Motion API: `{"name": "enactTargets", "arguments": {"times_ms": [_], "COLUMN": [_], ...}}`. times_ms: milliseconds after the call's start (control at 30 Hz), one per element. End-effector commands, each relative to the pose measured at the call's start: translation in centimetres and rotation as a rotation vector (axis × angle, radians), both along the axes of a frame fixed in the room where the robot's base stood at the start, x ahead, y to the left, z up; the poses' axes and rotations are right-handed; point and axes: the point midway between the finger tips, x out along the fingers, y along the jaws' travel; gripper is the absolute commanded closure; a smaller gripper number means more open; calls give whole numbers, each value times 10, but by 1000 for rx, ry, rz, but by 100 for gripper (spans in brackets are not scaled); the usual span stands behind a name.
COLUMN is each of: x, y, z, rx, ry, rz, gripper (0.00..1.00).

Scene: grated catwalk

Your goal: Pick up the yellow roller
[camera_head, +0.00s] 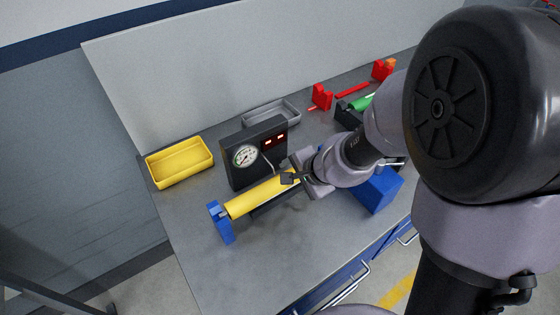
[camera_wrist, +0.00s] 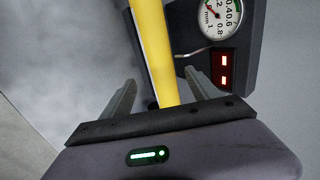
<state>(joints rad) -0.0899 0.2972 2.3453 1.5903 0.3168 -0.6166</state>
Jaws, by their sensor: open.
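The yellow roller (camera_head: 262,194) lies across a stand on the grey bench, in front of a dark gauge unit. Its left end is at a blue end support (camera_head: 221,222); its right end is hidden behind my gripper. My gripper (camera_head: 289,178) is over the right part of the roller in the head view. In the wrist view the yellow roller (camera_wrist: 153,50) runs between the two fingers of my open gripper (camera_wrist: 160,95), with a gap on each side. I cannot tell how far the fingertips reach down around it.
The gauge unit (camera_head: 254,153), with a dial and red displays, stands close behind the roller. A yellow tray (camera_head: 180,178) is at the left, a grey tray (camera_head: 271,116) at the back. Red supports (camera_head: 321,97) and a green roller (camera_head: 360,103) are further right. The front left bench is clear.

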Motion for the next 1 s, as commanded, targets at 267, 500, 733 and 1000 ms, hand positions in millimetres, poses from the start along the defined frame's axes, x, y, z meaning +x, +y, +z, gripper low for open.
{"name": "enactTargets", "arguments": {"times_ms": [267, 500, 733, 1000], "x": [14, 25, 24, 24], "y": [23, 29, 29, 29], "z": [-39, -53, -51, -51], "rx": [1, 1, 1, 1], "ry": [-1, -1, -2, -2], "rz": [3, 0, 0, 0], "gripper": [30, 30, 52, 100]}}
